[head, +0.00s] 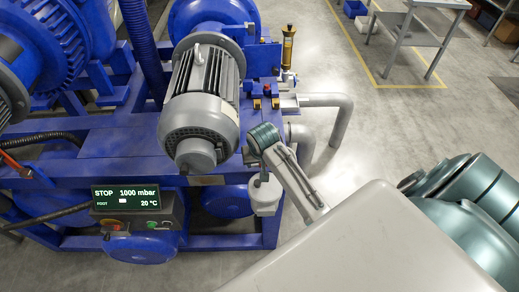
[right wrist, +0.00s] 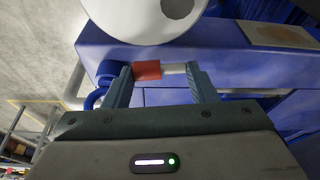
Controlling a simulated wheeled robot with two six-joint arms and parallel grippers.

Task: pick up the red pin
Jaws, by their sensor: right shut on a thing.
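The red pin (right wrist: 147,70) shows in the right wrist view as a short red cylinder with a pale, silvery section on its right. It lies crosswise between the two fingers of my right gripper (right wrist: 162,76), which is shut on it. In the head view my right arm reaches in from the lower right to the front of the blue machine. There the fingers and the pin are too small or hidden to make out. My left gripper is not in view.
A blue machine frame (right wrist: 240,47) and a white rounded body (right wrist: 140,14) are close to the fingers. The head view shows a grey motor (head: 202,100), a display panel (head: 126,197) reading STOP, and a bent grey pipe (head: 342,120). Open floor lies to the right.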

